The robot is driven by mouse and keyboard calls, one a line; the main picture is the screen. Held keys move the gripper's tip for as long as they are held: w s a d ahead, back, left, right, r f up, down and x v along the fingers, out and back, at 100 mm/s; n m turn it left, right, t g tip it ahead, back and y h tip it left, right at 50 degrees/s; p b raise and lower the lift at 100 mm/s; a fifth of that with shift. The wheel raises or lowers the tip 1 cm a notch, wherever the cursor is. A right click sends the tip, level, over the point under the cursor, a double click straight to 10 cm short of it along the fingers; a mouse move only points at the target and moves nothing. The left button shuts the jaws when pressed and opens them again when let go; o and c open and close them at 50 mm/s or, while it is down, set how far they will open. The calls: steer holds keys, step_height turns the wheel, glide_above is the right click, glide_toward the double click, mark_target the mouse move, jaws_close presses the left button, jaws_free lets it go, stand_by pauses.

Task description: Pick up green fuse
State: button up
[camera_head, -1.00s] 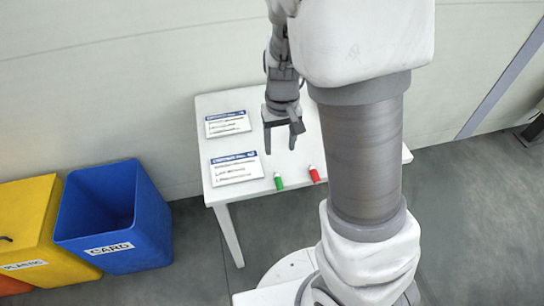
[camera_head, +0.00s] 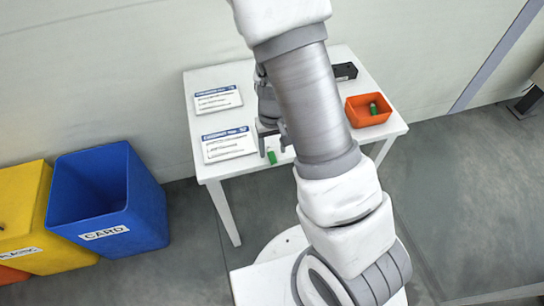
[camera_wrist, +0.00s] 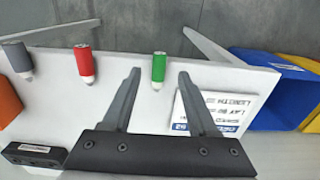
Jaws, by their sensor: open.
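I cannot tell whether the fuse is within the fingers' depth. A second green piece (camera_head: 373,108) lies in the orange bin (camera_head: 390,112).
The wrist view shows a red fuse (camera_wrist: 84,63) and a grey one (camera_wrist: 17,58) beside the green one. Two cards (camera_head: 230,144) and a black box (camera_head: 345,71) are on the table (camera_head: 215,173). A blue bin (camera_head: 100,205) and a yellow bin (camera_head: 22,215) stand left.

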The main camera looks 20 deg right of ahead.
mark_target(273, 159)
step_height(273, 159, down, 4)
steer(key=shift+b, duration=0.35)
jaws_close()
